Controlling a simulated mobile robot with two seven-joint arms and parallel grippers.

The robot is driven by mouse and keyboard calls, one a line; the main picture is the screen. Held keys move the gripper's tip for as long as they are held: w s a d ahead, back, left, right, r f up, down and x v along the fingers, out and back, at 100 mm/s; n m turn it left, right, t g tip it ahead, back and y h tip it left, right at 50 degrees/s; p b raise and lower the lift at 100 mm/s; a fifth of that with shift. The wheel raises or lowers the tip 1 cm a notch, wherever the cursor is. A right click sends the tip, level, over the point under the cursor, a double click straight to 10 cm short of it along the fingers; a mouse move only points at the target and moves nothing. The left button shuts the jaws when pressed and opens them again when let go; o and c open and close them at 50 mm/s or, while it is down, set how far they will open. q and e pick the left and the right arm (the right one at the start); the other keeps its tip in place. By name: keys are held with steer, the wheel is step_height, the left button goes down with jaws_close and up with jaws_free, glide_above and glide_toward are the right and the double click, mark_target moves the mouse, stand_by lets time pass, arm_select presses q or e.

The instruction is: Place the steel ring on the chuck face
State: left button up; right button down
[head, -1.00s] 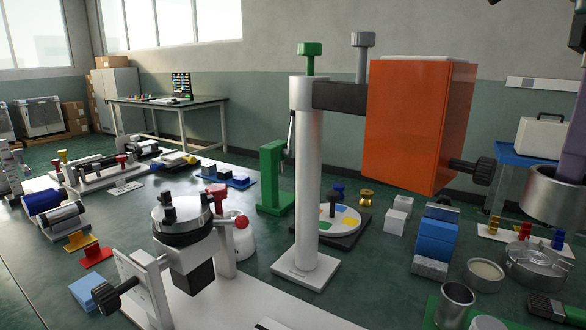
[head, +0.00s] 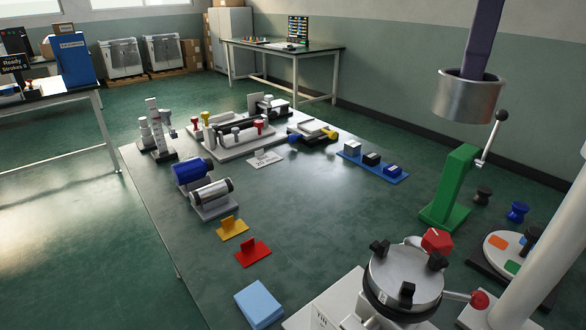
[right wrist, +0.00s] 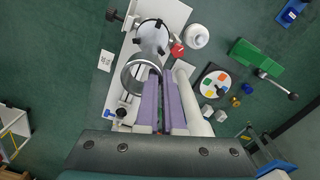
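The steel ring (head: 465,98) is a short, wide grey metal band. My right gripper (head: 478,75) is shut on its wall with purple fingers and holds it in the air. In the right wrist view the ring (right wrist: 129,78) hangs at the tips of the purple fingers (right wrist: 159,76). The chuck face (head: 405,272) is a round silver disc with three dark jaws, at the bottom right of the head view. The ring is apart from it, higher and to its right there. In the right wrist view the chuck (right wrist: 153,34) lies just beyond the ring. My left gripper is not in view.
A green lever stand (head: 450,190) is right of the chuck, with a pale column (head: 545,250) nearer. A red-knobbed handle (head: 479,299) sticks out beside the chuck. A blue block (head: 258,304) and a red bracket (head: 253,252) lie left. The bench middle is clear.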

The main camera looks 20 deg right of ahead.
step_height(320, 180, down, 8)
steer(key=b, duration=0.2)
glide_above(410, 260)
step_height(410, 260, down, 7)
step_height(410, 260, down, 5)
steer(key=shift+w, duration=0.1)
steer(key=shift+f, duration=0.1)
steer(key=c, duration=1.5)
jaws_free()
steer(key=o, duration=0.5)
steer(key=shift+c, duration=0.2)
